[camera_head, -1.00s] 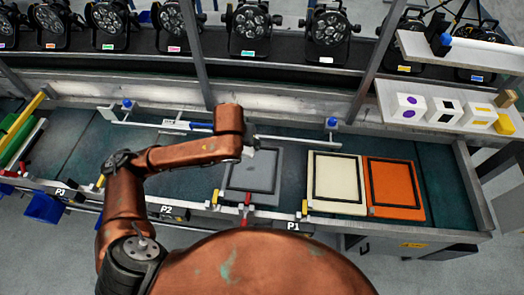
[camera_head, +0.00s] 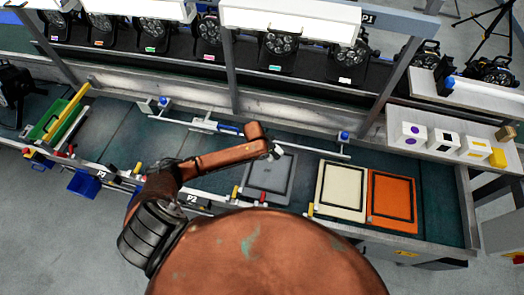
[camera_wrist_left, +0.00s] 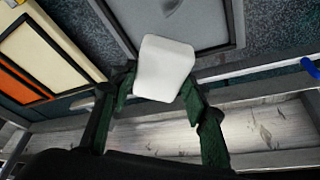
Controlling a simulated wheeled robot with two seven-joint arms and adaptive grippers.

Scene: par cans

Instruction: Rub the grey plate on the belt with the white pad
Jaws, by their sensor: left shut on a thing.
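The grey plate (camera_head: 268,180) lies on the dark belt, in front of my left arm's end. My left gripper (camera_wrist_left: 157,88) is shut on the white pad (camera_wrist_left: 165,65). In the head view the pad (camera_head: 278,151) shows as a small white piece at the plate's far edge; my arm hides most of the gripper. I cannot tell whether the pad touches the plate. My right gripper is not in view.
A cream plate (camera_head: 343,192) and an orange plate (camera_head: 392,202) lie right of the grey one. A metal rail with blue knobs (camera_head: 344,135) runs behind them. Stage lights (camera_head: 278,42) stand at the back. A shelf with patterned cubes (camera_head: 412,133) is at the right.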

